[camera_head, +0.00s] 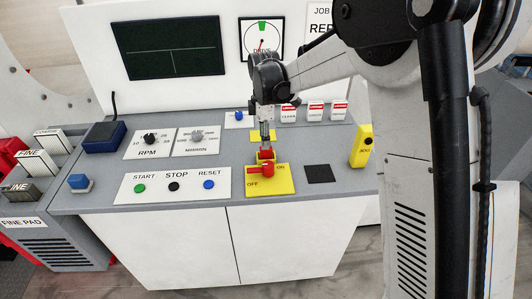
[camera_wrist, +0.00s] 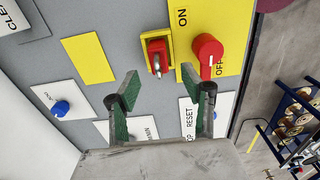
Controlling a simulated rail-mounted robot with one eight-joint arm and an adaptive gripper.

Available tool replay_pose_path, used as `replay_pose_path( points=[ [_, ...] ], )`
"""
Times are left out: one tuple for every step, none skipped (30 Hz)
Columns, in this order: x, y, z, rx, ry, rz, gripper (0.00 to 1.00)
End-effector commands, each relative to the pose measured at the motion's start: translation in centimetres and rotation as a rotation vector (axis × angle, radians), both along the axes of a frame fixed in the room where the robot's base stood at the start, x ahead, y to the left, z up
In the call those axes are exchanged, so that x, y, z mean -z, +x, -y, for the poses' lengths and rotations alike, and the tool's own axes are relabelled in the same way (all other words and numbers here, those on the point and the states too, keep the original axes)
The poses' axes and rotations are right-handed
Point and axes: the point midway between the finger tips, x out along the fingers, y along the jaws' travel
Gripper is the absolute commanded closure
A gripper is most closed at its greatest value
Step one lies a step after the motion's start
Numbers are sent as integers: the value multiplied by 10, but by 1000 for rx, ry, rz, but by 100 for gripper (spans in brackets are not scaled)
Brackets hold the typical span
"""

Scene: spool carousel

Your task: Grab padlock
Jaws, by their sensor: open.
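The red padlock (camera_wrist: 157,47) sits in a small yellow-edged holder beside the yellow ON/OFF plate in the wrist view. A metal part shows at its lower end. In the head view the padlock (camera_head: 266,153) is just behind the red switch knob, partly covered by my gripper. My gripper (camera_wrist: 170,88) is open and empty, with green-lined fingers. The padlock lies ahead of the fingertips, roughly between their lines, apart from both in the wrist view. In the head view my gripper (camera_head: 265,136) points down over the padlock; the exact gap is unclear.
The red rotary knob (camera_wrist: 207,49) on its yellow plate (camera_head: 284,182) stands close to the padlock. A blank yellow plate (camera_wrist: 87,58) and a blue knob (camera_wrist: 61,108) lie left. START, STOP and RESET buttons (camera_head: 174,186) and a yellow box (camera_head: 362,146) share the grey console.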

Motion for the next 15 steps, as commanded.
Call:
replay_pose_path(
  points=[
    [2,0,0,0,0,0,57],
    [4,0,1,0,0,0,57],
    [8,1,1,1,0,0,57],
    [12,1,2,1,0,0,57],
    [15,1,3,1,0,0,57],
    [21,2,4,1,0,0,57],
    [25,2,4,1,0,0,57],
    [30,2,5,1,0,0,57],
    [36,2,5,1,0,0,57],
    [39,2,5,1,0,0,57],
    [42,2,5,1,0,0,57],
    [46,2,5,1,0,0,57],
    [48,2,5,1,0,0,57],
    [50,2,5,1,0,0,57],
    [52,2,5,0,0,0,57]
  ],
)
